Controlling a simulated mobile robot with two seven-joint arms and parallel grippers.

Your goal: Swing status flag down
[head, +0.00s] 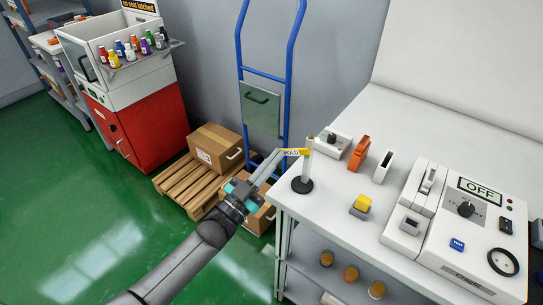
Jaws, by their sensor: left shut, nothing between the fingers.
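The status flag (294,152) is a small yellow plate with dark lettering that seems to read HOLD. It sticks out to the left from the upper part of a pale upright post (307,160) on a round black base (302,185), at the table's left corner. My left gripper (279,155) is shut and empty. Its fingertips are at the flag's left end; I cannot tell whether they touch it. My right gripper is not in view.
The white table (334,205) holds a yellow-topped button box (361,205), an orange item (359,152) and a control panel (478,240) reading OFF. A blue hand truck (287,75) and a pallet (185,184) with a cardboard box (215,147) stand behind.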

